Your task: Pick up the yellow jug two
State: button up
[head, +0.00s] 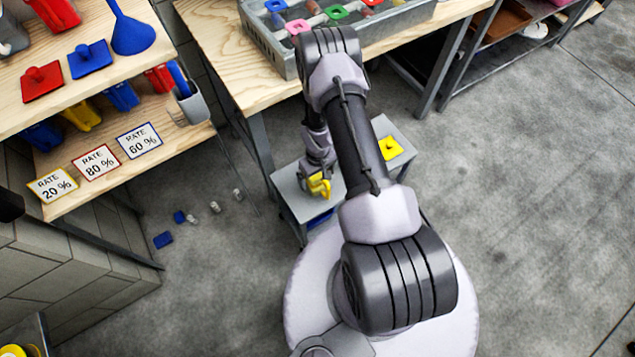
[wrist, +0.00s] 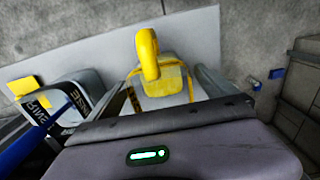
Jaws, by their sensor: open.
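A yellow jug (wrist: 150,55) with a looped handle stands on the small grey cart, in the middle of the wrist view. In the head view it shows as a yellow shape (head: 319,187) at the cart's left side, partly covered by my gripper. My gripper (wrist: 163,82) is open, with one finger on each side of the jug's body. I cannot tell whether the fingers touch it. The jug's lower part is hidden by the gripper body. The grey cart (head: 402,128) stands below my arm.
A flat yellow piece (head: 390,147) lies on the cart's right side. A grey container with lettering (wrist: 88,84) is left of my gripper. A wooden workbench (head: 225,45) is behind the cart. Shelves with rate cards (head: 138,141) stand left. Floor at right is clear.

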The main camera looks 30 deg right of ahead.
jog(key=shift+f, duration=0.1)
jog(key=c, duration=1.8)
jog(key=shift+o, duration=0.2)
